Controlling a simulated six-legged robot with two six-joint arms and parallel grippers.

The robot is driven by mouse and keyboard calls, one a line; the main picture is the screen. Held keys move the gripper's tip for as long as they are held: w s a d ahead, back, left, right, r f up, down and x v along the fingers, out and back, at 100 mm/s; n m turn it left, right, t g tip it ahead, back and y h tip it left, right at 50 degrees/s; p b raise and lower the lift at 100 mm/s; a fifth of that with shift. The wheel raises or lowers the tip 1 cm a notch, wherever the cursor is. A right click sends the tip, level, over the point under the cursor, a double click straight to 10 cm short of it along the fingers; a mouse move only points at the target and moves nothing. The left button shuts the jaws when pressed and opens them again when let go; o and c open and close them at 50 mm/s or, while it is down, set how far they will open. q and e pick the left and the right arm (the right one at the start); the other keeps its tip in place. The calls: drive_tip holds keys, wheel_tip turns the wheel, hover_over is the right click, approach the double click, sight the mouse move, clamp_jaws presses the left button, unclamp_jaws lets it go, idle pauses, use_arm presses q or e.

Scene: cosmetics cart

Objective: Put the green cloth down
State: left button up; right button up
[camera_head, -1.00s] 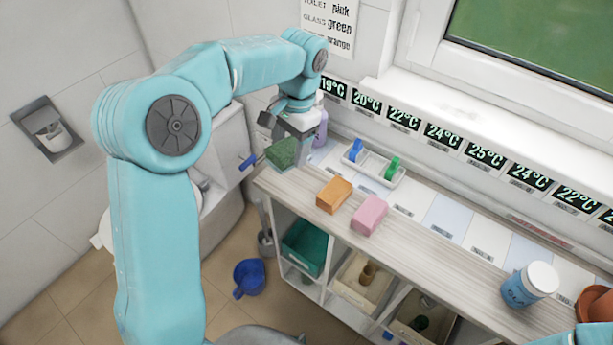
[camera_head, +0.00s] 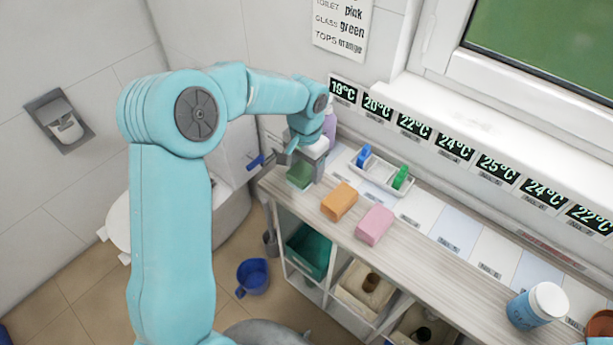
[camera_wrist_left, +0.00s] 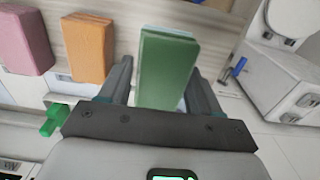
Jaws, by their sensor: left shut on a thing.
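The green cloth (camera_head: 300,174) is a folded block at the left end of the wooden counter top (camera_head: 404,245). My left gripper (camera_head: 304,162) is shut on it from above. In the left wrist view the cloth (camera_wrist_left: 167,72) sits between the two fingers of my left gripper (camera_wrist_left: 163,85). It looks at or just above the counter; I cannot tell whether it touches. An orange block-shaped cloth (camera_head: 339,201) and a pink one (camera_head: 375,225) lie to its right on the counter. My right gripper is not in view.
A white tray (camera_head: 382,176) with a blue and a green item stands behind the orange cloth. A purple bottle (camera_head: 330,125) is close behind my left gripper. The counter between pink cloth and jar is clear.

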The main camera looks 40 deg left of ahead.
use_arm(q)
drive_tip(key=shift+d+f, duration=0.1)
drive_tip(key=shift+f, duration=0.3)
wheel_tip(320, 180, down, 4)
drive_tip(key=shift+w, duration=0.1)
drive_tip(key=shift+r, duration=0.15)
drive_tip(key=o, duration=0.9)
drive_tip(key=shift+f, duration=0.2)
drive_tip(key=shift+o, duration=0.2)
drive_tip(key=shift+r, duration=0.1)
